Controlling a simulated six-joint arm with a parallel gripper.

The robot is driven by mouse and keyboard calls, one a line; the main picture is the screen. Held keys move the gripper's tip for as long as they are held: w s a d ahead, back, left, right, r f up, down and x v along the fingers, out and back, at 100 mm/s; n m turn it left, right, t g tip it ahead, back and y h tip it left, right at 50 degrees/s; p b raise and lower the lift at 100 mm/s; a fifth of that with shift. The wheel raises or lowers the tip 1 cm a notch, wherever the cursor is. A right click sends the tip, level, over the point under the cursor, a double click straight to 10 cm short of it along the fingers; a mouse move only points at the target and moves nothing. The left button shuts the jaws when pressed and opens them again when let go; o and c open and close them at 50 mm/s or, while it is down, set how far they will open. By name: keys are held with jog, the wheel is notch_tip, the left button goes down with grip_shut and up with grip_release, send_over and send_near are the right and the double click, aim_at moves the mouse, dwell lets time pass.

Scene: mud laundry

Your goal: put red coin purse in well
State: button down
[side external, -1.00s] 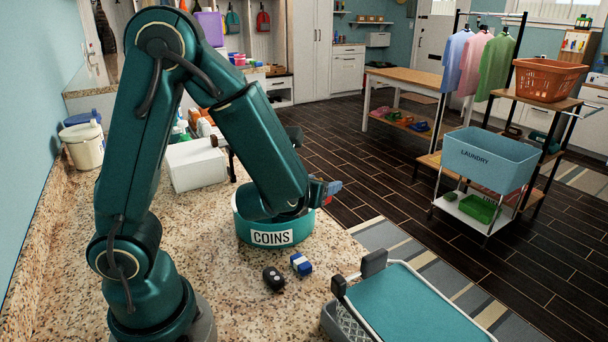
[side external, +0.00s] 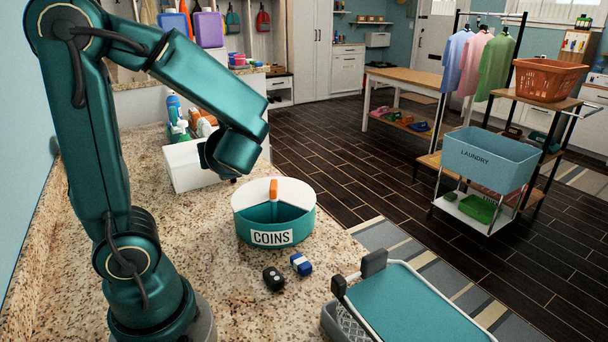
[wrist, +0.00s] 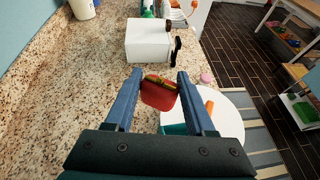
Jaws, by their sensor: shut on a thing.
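My gripper (wrist: 159,77) is shut on the red coin purse (wrist: 159,96), which has a gold-coloured clasp edge and sits tilted between the blue fingers. The round tub labelled COINS (side external: 273,237) stands on the counter, white and teal with inner dividers and an orange piece on top. In the wrist view the tub (wrist: 230,115) lies to the right of the purse, partly hidden by the right finger. In the side view my wrist is above and left of the tub; the fingers and purse are hidden there.
A white bin (side external: 190,168) with bottles stands behind the tub. A black fob (side external: 273,278) and a small blue-and-white item (side external: 301,264) lie in front of it. A teal-topped basket (side external: 410,305) is at the lower right. The counter's right edge is near the tub.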

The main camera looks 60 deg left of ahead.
jog(key=shift+w+d+f, duration=0.7)
jog(key=shift+w+f, duration=0.6)
jog(key=shift+f, duration=0.25)
jog(key=shift+w+d+f, duration=0.75)
jog(key=shift+w+f, duration=0.5)
jog(key=shift+f, duration=0.35)
jog(key=shift+w+d+f, duration=0.7)
jog(key=shift+w+f, duration=0.6)
jog(key=shift+f, duration=0.25)
jog(key=shift+f, duration=0.25)
jog(key=shift+f, duration=0.3)
jog(key=shift+c, duration=1.2)
grip_release()
